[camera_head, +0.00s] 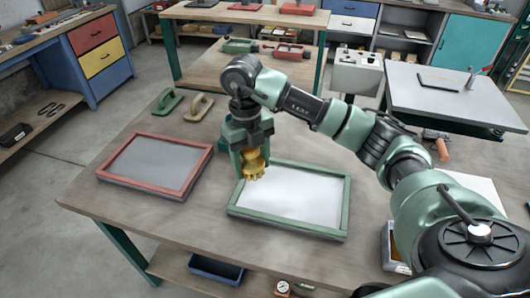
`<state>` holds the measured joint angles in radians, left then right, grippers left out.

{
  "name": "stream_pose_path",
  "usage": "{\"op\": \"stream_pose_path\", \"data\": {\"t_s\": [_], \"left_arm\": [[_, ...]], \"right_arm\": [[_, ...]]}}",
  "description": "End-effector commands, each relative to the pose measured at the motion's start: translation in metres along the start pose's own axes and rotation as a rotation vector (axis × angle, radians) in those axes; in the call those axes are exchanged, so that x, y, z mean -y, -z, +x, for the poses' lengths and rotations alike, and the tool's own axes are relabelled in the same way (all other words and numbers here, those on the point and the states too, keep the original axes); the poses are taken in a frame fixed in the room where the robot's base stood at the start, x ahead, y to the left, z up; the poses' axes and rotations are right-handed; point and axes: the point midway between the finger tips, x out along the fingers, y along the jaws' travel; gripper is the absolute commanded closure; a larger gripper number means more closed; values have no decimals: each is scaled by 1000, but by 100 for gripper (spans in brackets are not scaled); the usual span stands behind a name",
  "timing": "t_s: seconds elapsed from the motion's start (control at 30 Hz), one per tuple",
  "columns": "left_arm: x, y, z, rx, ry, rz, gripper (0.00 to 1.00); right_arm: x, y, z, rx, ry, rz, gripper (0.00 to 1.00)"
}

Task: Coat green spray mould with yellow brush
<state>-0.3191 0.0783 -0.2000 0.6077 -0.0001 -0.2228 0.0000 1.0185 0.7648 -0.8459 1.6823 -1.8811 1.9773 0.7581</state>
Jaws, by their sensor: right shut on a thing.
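The green spray mould (318,228), a green-framed tray with a whitish inner surface, lies on the wooden table right of centre. A yellow brush (253,164) is held in my right gripper (250,152), which is shut on it. The brush points downward at the upper left corner of the green mould. I cannot tell whether it touches the frame or hovers above it. The gripper hides part of the brush and the mould's corner. My left gripper is out of view.
A red-framed mould (112,175) with a grey surface lies left of the green one. A green hand tool (166,103) and a tan one (199,107) lie behind it. The front of the wooden table (190,225) is clear. A blue bin (216,269) sits on the lower shelf.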

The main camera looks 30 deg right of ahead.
Motion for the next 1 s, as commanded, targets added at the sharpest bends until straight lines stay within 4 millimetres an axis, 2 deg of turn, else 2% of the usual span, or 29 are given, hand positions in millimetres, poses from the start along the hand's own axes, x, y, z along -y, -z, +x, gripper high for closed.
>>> {"op": "stream_pose_path", "data": {"t_s": [0.1,0.23,0.4,0.5,0.7,0.87,1.0], "left_arm": [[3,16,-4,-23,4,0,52],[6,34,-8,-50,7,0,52],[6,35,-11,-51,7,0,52],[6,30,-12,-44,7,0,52],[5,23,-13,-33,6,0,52],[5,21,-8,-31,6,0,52],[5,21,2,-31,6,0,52]], "right_arm": [[13,-7,2,18,-28,362,74],[26,-14,7,37,-51,756,74],[40,-22,13,56,-70,1218,74],[47,-25,16,60,-73,1423,74],[55,-28,20,66,-76,1647,74],[56,-29,27,66,-77,1680,74],[55,-30,39,65,-76,1678,74]]}}
